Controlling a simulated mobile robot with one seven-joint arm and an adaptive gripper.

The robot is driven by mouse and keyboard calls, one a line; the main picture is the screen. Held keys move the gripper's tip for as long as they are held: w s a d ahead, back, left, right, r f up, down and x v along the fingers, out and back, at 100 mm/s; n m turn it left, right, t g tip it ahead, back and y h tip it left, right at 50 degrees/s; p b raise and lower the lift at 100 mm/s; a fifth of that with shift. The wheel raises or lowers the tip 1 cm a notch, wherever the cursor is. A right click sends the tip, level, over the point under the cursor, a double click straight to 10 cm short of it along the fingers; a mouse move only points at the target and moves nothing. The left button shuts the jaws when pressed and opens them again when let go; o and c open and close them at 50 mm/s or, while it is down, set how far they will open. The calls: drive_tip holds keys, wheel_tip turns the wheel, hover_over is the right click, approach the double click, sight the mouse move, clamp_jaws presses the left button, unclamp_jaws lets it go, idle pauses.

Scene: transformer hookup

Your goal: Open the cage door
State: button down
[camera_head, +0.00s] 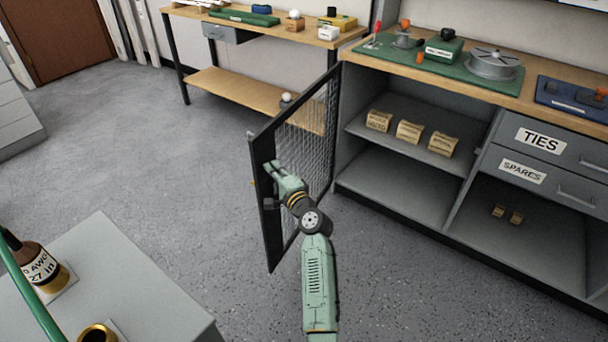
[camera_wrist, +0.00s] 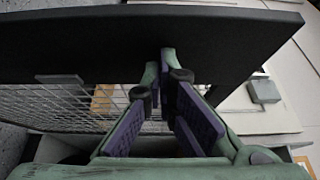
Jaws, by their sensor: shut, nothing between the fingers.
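The cage door (camera_head: 266,235), a black frame with wire mesh, stands swung out from the grey cabinet (camera_head: 345,170), leaving the left bay open. Its hinge side is at the cabinet's left end. My gripper (camera_head: 275,168) is at the door's free edge, in front of the mesh side, about mid-height. In the wrist view, my gripper's purple-padded fingers (camera_wrist: 172,62) reach up to the door's black frame (camera_wrist: 80,45), with mesh behind to the left. The fingers hold nothing. I cannot tell whether they touch the frame.
Small tan boxes (camera_head: 409,131) sit on the bay's upper shelf. Drawers marked TIES (camera_head: 541,141) and SPARES (camera_head: 523,172) are to the right. A workbench (camera_head: 260,97) stands behind the door. A grey table (camera_head: 130,285) is at front left. The floor left of the door is clear.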

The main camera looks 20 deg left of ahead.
drive_tip(key=w+a+b, duration=0.1)
drive_tip(key=a, duration=0.8)
drive_tip(key=w+a+b, duration=0.1)
drive_tip(key=w+a, duration=0.1)
drive_tip(key=a, duration=0.7)
drive_tip(key=shift+w+b, duration=0.25)
drive_tip(key=shift+b, duration=0.05)
